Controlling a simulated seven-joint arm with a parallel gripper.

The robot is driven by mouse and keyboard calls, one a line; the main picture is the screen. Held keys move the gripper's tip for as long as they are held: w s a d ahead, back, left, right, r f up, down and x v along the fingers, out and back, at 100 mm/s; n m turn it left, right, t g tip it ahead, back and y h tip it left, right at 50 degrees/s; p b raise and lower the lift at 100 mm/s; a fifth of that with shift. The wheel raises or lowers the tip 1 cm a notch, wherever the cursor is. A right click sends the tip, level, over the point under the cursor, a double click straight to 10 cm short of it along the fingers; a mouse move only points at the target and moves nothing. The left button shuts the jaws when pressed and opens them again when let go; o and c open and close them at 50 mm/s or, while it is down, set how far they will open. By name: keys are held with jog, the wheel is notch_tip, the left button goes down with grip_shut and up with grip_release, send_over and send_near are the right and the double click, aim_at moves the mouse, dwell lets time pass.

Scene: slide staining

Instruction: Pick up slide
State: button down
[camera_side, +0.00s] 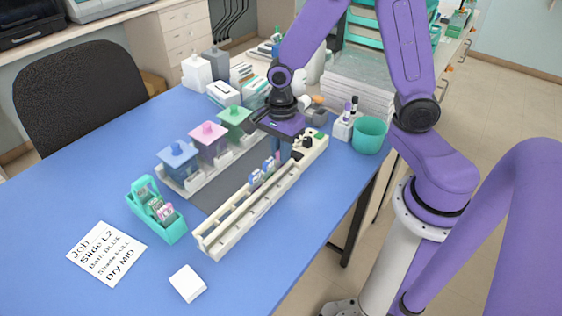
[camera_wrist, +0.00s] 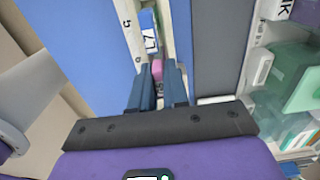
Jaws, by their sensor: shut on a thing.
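My gripper (camera_side: 281,149) points down at the far part of a long cream rail rack (camera_side: 238,217). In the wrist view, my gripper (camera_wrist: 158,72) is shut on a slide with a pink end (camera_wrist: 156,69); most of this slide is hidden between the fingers. A blue-labelled slide (camera_wrist: 150,32) stands in the rack just beyond the fingertips. In the side view, blue-labelled slides (camera_side: 256,178) stand in the rack beside my gripper. I cannot tell whether the held slide is clear of the rack.
Blue (camera_side: 178,161), pink (camera_side: 208,142) and green (camera_side: 235,121) lidded baths stand left of the rack. A teal slide holder (camera_side: 156,210), a job card (camera_side: 106,252) and a white square (camera_side: 188,283) lie nearer. A teal cup (camera_side: 369,136) stands right. The front-left table is clear.

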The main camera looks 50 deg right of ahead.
notch_tip(320, 180, up, 9)
jog(key=shift+w+r, duration=0.2)
jog(key=shift+r, duration=0.1)
jog(key=w+d, duration=1.5)
jog(key=w, duration=0.4)
jog(key=shift+f, duration=4.1)
notch_tip(320, 180, up, 10)
jog(key=shift+f, duration=0.25)
